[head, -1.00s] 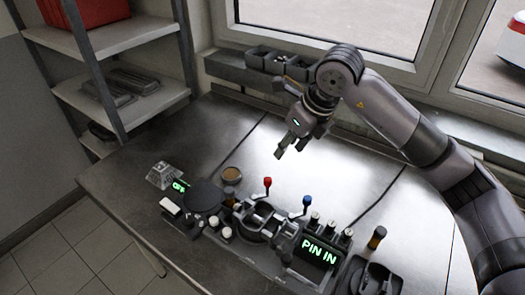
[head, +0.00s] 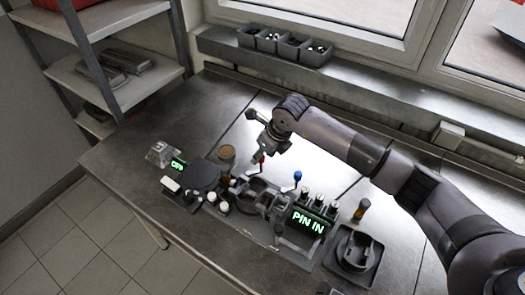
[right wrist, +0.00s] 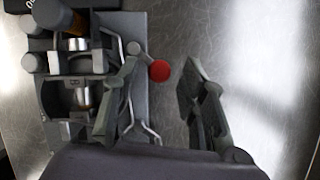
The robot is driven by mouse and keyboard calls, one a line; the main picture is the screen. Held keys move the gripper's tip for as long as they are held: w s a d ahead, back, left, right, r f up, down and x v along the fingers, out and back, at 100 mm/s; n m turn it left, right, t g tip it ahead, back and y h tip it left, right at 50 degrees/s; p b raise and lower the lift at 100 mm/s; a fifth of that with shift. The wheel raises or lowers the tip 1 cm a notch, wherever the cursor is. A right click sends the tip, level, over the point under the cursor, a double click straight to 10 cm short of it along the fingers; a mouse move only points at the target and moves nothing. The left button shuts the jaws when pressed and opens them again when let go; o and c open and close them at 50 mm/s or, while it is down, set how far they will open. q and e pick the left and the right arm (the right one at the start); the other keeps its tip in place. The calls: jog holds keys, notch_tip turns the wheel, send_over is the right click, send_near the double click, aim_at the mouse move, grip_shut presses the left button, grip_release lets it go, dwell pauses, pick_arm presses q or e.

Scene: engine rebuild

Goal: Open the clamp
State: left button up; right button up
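The clamp fixture (head: 258,196) stands on the bench and has a lever with a red knob (head: 262,158) and another with a blue knob (head: 298,175). My right gripper (head: 258,156) is low over the red-knobbed lever and partly hides it. In the right wrist view the gripper (right wrist: 158,88) is open, with the red knob (right wrist: 160,71) in the gap between its fingers, closer to the left finger. Neither finger is clearly closed on the knob. My left gripper is not in view.
A green "PIN IN" display (head: 308,222) fronts the fixture. A dark round pad (head: 202,174) and a small "OFF" display (head: 178,164) are left of it. A dark tray (head: 354,254) sits to the right. Small bins (head: 290,47) stand on the ledge. The bench behind is clear.

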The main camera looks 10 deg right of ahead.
jog(key=shift+w+a+f, duration=0.1)
jog(key=shift+w+f, duration=0.05)
jog(key=shift+f, duration=0.3)
jog(key=c, duration=0.8)
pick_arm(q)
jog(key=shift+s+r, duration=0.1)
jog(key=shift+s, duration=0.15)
pick_arm(e)
grip_shut()
